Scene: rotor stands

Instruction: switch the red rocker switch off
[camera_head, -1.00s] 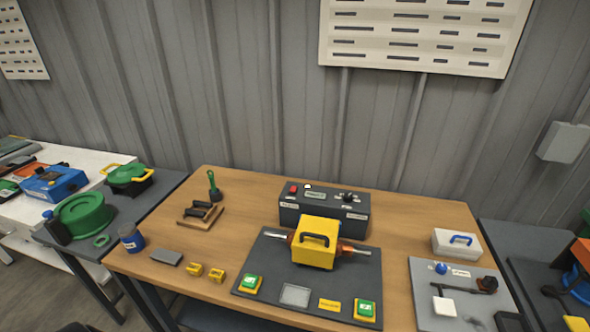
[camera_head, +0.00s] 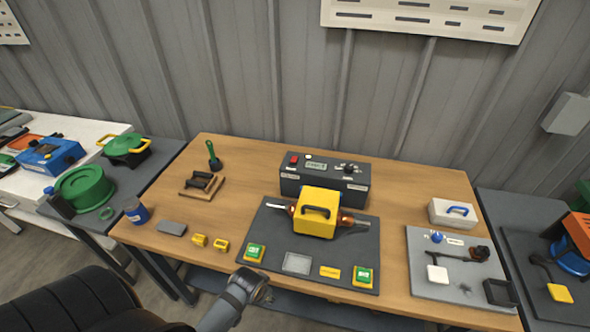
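The red rocker switch (camera_head: 294,160) sits on the top left of a dark control box (camera_head: 322,186) at the back of the wooden table. A small display and a black knob are on the same box. Whether the switch is on or off is too small to tell. One grey arm of mine comes in from the bottom left, and its end, my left gripper (camera_head: 262,290), is low at the table's front edge, far in front of the box. Its fingers are too small to read. My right gripper is not in view.
A yellow guard (camera_head: 315,214) with a black handle covers a rotor on a dark mat (camera_head: 340,258), in front of the control box. Green buttons (camera_head: 255,253) are on the mat.

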